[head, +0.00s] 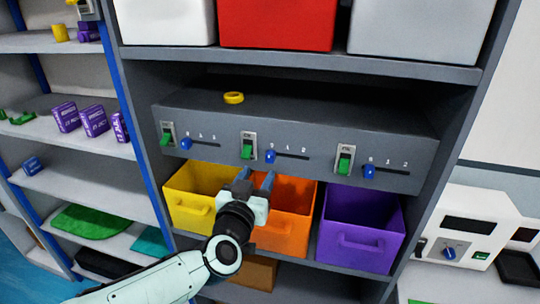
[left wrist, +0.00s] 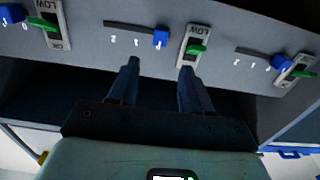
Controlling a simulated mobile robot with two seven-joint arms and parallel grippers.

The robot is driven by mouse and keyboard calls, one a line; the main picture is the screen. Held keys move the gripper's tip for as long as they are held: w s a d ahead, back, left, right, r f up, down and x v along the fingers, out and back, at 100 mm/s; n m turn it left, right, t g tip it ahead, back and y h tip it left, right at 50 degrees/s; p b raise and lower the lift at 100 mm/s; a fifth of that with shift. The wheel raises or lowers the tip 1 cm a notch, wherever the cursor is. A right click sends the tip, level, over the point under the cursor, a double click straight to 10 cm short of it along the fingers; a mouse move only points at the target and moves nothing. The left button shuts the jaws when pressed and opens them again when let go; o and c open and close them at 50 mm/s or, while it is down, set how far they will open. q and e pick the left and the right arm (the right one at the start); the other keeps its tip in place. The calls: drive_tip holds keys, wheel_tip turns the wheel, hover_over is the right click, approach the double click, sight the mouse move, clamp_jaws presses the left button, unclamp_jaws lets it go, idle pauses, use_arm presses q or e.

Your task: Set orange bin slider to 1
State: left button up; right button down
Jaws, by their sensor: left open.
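The orange bin (head: 291,233) sits between a yellow and a purple bin. Its slider has a blue knob (head: 270,156) on a dark slot in the grey panel above the bin. The knob is at the left end, by the 0 mark. In the left wrist view, which is upside down, the same blue knob (left wrist: 161,39) shows beside a green switch (left wrist: 195,48). My left gripper (head: 258,177) is open and empty, just below the knob and in front of the orange bin. Its two fingers (left wrist: 160,80) point toward the panel, apart from the knob. My right gripper is not visible.
Similar blue knobs stand above the yellow bin (head: 185,203) and the purple bin (head: 365,220). A yellow ring (head: 233,97) lies on the panel's top. The shelf above (head: 300,60) overhangs the panel.

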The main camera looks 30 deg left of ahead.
sight(269, 155)
use_arm(q)
drive_tip(key=p+x, duration=0.1)
drive_tip(key=x, duration=0.8)
drive_tip(key=shift+w, duration=0.15)
drive_tip(key=shift+d, duration=0.1)
clamp_jaws()
